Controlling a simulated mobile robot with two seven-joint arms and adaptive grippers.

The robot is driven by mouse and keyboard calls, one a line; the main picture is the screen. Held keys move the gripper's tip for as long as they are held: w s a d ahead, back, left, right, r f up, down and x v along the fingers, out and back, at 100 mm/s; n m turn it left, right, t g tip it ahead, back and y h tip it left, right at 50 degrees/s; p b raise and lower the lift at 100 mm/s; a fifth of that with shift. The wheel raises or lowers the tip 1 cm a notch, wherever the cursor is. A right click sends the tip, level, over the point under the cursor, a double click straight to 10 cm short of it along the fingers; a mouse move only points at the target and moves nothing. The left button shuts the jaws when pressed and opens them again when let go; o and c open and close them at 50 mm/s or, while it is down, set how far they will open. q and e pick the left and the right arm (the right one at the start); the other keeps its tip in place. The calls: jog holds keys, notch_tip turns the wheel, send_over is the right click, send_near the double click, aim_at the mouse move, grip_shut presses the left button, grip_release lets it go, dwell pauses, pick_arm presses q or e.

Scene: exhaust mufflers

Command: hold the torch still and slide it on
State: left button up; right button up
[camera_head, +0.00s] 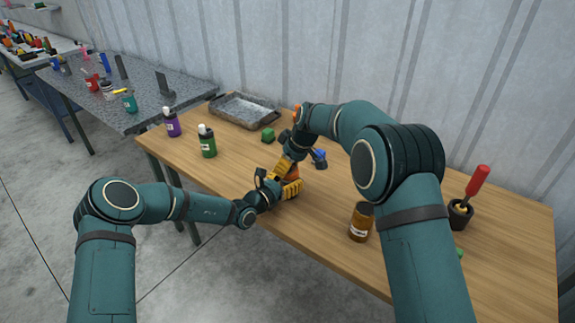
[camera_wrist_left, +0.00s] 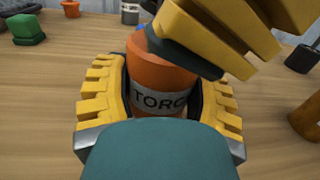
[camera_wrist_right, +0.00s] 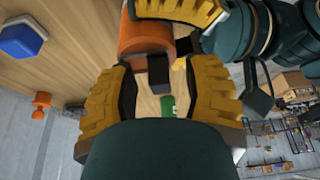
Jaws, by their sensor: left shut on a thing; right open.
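The torch is an orange cylinder with a label reading "TORC" (camera_wrist_left: 165,85). It stands upright on the wooden table between the yellow fingers of my left gripper (camera_wrist_left: 160,105), which is shut on it. In the head view the left gripper (camera_head: 278,188) is near the table's middle front. My right gripper (camera_wrist_right: 160,95) is open beside the torch, which shows as an orange shape (camera_wrist_right: 145,40) in the right wrist view. Its yellow fingers cross above the torch in the left wrist view. A dark block-like piece (camera_wrist_right: 159,75) lies in front of the torch; I cannot tell what it belongs to.
On the wooden table (camera_head: 330,215) are a green block (camera_head: 268,134), a blue piece (camera_head: 319,158), a grey tray (camera_head: 243,108), a green bottle (camera_head: 207,142), a purple bottle (camera_head: 172,124), an amber jar (camera_head: 361,222) and a dark pot (camera_head: 460,214) with a red-handled tool (camera_head: 477,181).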

grip_shut()
jog(key=shift+w+d, duration=0.75)
jog(key=shift+w, duration=0.3)
grip_release()
jog(key=shift+r, duration=0.1)
